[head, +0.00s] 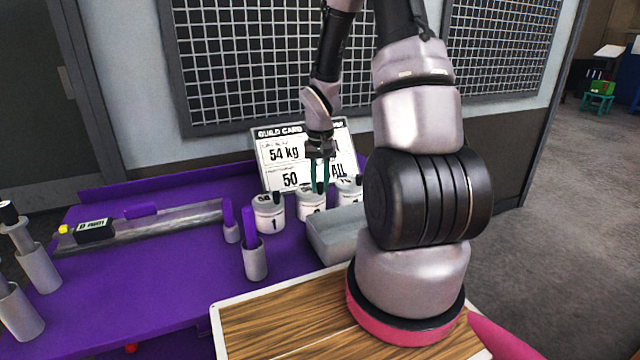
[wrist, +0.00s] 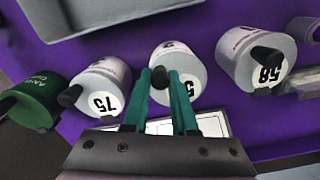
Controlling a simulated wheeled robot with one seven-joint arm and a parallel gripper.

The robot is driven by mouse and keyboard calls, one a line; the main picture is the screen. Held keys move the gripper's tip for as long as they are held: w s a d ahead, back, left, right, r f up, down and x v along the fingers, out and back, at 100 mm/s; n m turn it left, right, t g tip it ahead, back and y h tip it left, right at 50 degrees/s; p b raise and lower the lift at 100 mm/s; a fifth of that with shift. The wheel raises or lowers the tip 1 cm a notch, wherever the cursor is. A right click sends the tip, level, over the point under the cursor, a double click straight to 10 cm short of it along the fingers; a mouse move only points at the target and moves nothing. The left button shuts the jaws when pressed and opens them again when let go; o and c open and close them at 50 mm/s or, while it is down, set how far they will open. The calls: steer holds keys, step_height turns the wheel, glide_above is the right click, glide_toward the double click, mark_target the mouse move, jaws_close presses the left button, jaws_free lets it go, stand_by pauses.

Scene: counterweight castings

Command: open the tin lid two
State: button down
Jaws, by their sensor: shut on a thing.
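Tin two (head: 309,207), a white tin, stands in the middle of a row of white tins in the head view. Its pale lid carries a number that my gripper partly covers, and a dark knob (wrist: 159,75) stands up between my fingers in the wrist view. My gripper (head: 320,189) reaches down from above with its teal fingers at the lid, shut on the knob. The lid (wrist: 184,62) appears to sit on the tin; I cannot make out a gap.
Tin one (head: 268,215) stands left and tin three (head: 348,190) right. A grey tray (head: 330,247) is in front, and the build card (head: 275,152) behind. A purple-topped post (head: 255,262) stands front left. A green tin (wrist: 38,100) shows in the wrist view.

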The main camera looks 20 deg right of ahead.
mark_target(319, 183)
steer(key=shift+w+r, duration=0.1)
steer(key=shift+w, duration=0.05)
steer(key=shift+w+r+g, duration=0.45)
steer(key=shift+r+g, duration=0.15)
steer(key=shift+g, duration=0.5)
steer(key=w+g, duration=0.1)
steer(key=r+g, duration=0.1)
steer(key=g, duration=0.1)
steer(key=shift+w+r+g, duration=0.2)
steer(key=shift+w+g, duration=0.1)
steer(key=shift+w, duration=0.1)
steer(key=g, duration=0.1)
steer(key=w+g, duration=0.1)
steer(key=shift+w+r+g, duration=0.25)
steer(key=shift+r+g, duration=0.05)
steer(key=shift+r, duration=0.05)
steer(key=shift+w+r+g, duration=0.15)
steer(key=shift+w+g, duration=0.4)
steer(key=shift+g, duration=0.4)
steer(key=shift+w+r+g, duration=0.1)
steer(key=shift+w+g, duration=0.45)
steer(key=shift+g, duration=0.4)
